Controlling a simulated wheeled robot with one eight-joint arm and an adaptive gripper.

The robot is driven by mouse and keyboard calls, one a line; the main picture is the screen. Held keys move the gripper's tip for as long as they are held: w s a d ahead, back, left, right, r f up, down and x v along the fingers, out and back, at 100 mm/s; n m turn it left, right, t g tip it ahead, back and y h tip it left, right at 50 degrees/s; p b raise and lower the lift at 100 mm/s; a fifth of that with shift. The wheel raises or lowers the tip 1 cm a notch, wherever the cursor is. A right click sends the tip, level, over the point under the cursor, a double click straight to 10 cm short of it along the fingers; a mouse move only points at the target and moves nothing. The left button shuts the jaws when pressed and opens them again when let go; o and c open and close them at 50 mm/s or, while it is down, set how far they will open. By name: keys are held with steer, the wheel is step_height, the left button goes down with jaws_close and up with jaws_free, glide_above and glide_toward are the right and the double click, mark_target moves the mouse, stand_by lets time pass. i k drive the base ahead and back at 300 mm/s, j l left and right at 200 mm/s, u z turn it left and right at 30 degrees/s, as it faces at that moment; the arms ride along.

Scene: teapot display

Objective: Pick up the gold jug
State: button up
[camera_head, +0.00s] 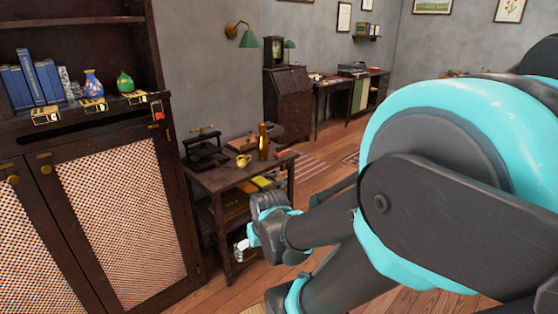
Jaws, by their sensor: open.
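A small gold jug (243,161) stands on the top of a dark wooden side table (222,180), near its middle. A taller, slim gold vessel (263,142) stands just to its right and behind. My gripper (241,250) is low in front of the table, below the level of its top and well apart from the jug. It is open, and no object shows in it. My wrist and forearm hide part of the table's right side and lower shelves.
A black press-like device (204,150) stands at the table's back left. Books or boxes (262,183) lie on the shelf below. A tall cabinet (110,200) with woven doors borders the left. Open wooden floor (325,150) lies behind the table.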

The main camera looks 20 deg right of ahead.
mark_target(242, 163)
steer(key=z, duration=0.25)
steer(key=i+j+z, duration=0.1)
steer(key=i, duration=0.35)
steer(key=i+j, duration=0.3)
steer(key=i+j+z, duration=0.15)
steer(key=i, duration=0.4)
steer(key=j, duration=0.1)
